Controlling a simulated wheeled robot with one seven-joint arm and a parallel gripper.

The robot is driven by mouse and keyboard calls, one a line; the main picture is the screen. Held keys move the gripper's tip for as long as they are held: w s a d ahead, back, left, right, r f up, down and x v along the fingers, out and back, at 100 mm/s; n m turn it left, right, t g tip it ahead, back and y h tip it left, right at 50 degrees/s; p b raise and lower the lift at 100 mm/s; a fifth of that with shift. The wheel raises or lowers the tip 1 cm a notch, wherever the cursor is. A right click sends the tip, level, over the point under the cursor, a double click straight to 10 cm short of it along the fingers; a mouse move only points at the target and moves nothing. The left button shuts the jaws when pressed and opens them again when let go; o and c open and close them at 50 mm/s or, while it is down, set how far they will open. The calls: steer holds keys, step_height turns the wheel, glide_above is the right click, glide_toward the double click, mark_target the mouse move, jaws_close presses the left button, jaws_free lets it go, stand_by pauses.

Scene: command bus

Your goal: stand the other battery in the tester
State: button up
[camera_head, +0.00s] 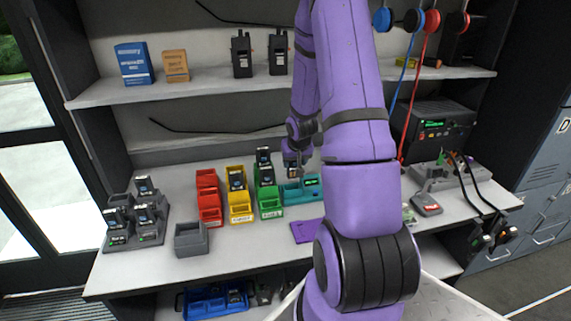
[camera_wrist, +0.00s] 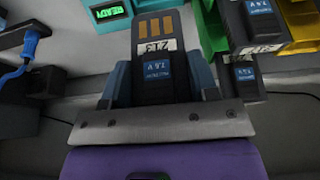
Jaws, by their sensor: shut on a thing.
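My gripper (camera_wrist: 162,92) is shut on a dark battery (camera_wrist: 158,65) with a blue label and gold contacts at its far end. In the head view the held battery (camera_head: 292,166) is just above the left part of the teal tester (camera_head: 297,199), partly hidden by my arm. The tester's green display (camera_head: 312,181) is lit and seems to read READY in the wrist view (camera_wrist: 110,13). The gold contacts are exposed in the wrist view. Other batteries stand in the green rack (camera_head: 270,205) and the yellow rack (camera_head: 240,208), left of the tester.
A red rack (camera_head: 209,207) stands left of the yellow one. A dark holder with several batteries (camera_head: 137,231) is at the far left, and a grey bin (camera_head: 191,239) is near the front edge. A purple mat (camera_head: 305,231) lies before the tester. A shelf (camera_head: 200,88) runs above the bench.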

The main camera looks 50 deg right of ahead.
mark_target(293, 177)
steer(key=shift+w+d+f, duration=0.1)
steer(key=shift+w, duration=0.35)
steer(key=shift+f, duration=3.9)
steer(key=shift+f, duration=0.25)
steer(key=o, duration=1.1)
steer(key=shift+r, duration=0.1)
steer(key=v, duration=1)
steer(key=shift+s+r, duration=0.1)
steer(key=shift+r, duration=0.2)
